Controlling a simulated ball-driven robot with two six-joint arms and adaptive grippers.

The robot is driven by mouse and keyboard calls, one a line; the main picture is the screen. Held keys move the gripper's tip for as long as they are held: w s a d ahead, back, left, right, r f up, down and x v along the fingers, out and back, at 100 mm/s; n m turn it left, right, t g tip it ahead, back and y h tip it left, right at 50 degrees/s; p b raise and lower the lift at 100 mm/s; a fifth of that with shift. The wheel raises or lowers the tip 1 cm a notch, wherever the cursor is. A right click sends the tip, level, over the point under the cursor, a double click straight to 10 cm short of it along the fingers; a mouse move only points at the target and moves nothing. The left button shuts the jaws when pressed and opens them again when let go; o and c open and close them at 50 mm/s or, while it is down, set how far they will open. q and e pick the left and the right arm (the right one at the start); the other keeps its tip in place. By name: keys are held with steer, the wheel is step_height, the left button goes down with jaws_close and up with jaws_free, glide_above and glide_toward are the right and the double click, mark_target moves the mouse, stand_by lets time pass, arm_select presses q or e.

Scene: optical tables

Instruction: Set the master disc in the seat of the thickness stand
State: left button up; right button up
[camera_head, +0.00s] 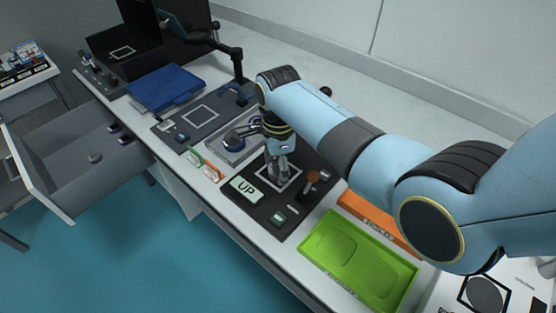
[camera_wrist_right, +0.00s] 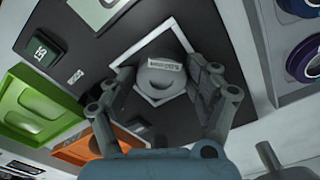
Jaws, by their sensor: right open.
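A round grey disc-like piece with a small pale label (camera_wrist_right: 160,76) lies inside a white square outline on a dark mat (camera_wrist_right: 95,55). I take it for the master disc; its label is too small to read. My right gripper (camera_wrist_right: 165,95) is open, with one finger on each side of it; contact cannot be told. In the head view the right gripper (camera_head: 284,177) points down over the white square on the mat marked UP (camera_head: 243,188) and largely hides the piece. I cannot tell for sure which fixture is the thickness stand. My left gripper is out of view.
A green tray (camera_head: 345,275) and an orange tray (camera_head: 375,222) lie nearer right. A grey tray with blue-rimmed round pieces (camera_head: 236,138) is left. An open drawer (camera_head: 60,185) juts out at the left.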

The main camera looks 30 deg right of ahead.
step_height(320, 180, up, 13)
steer(key=p, duration=0.1)
steer(key=shift+f, duration=0.1)
stand_by(0.6)
